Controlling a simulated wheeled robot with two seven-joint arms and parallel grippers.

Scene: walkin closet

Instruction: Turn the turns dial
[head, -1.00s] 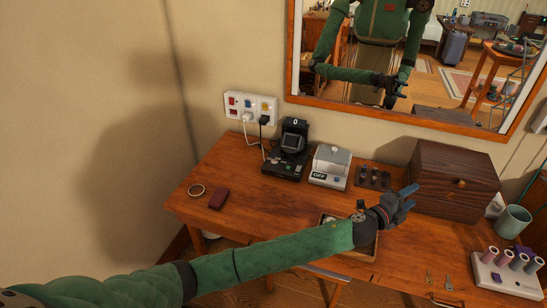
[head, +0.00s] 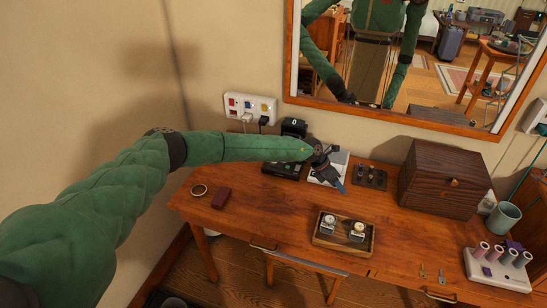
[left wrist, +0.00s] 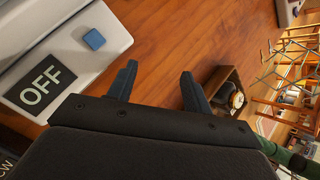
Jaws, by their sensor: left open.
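The black device (head: 293,127) with a "0" display stands at the back of the desk in the head view. My left forearm hides most of it, and only its top and part of its base show. I cannot make out a dial on it. The pale box (head: 342,158) to its right carries an "OFF" label and a blue button, seen close in the left wrist view (left wrist: 112,47). My left gripper (head: 340,183) is in front of this box, open, with nothing between its fingers (left wrist: 160,90). My right gripper is not directly in view.
A wooden tray (head: 316,240) holding two watches lies on the front of the desk. A dark stand (head: 370,178) and a wooden chest (head: 445,180) are to the right. A mirror hangs behind.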

